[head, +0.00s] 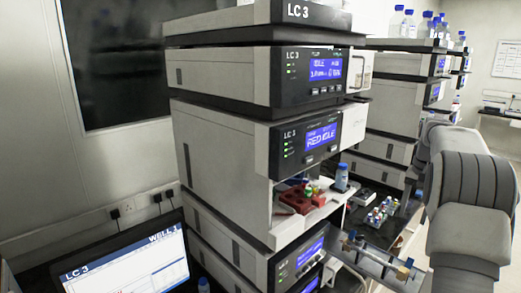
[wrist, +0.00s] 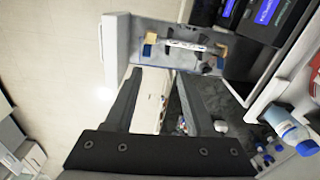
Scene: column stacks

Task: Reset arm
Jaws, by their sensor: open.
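My gripper (wrist: 156,74) shows in the wrist view with its two dark fingers spread apart and nothing between them. Beyond the fingertips is a pulled-out drawer (wrist: 165,29) with a white front panel. A slim white column (wrist: 187,45) with a label lies in it between tan end pieces. In the head view my grey arm (head: 470,190) is at the right edge, and the gripper itself cannot be made out there. The open drawer (head: 362,262) also shows there, low on the LC 3 stack (head: 222,147), apart from the arm's visible links.
An open bay holds a red vial rack (head: 296,199), with a blue-capped bottle (head: 341,178) beside it. A laptop (head: 128,262) stands at lower left. Another stack (head: 396,92) with bottles on top is behind. Blue-capped bottles (wrist: 290,128) sit at right in the wrist view.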

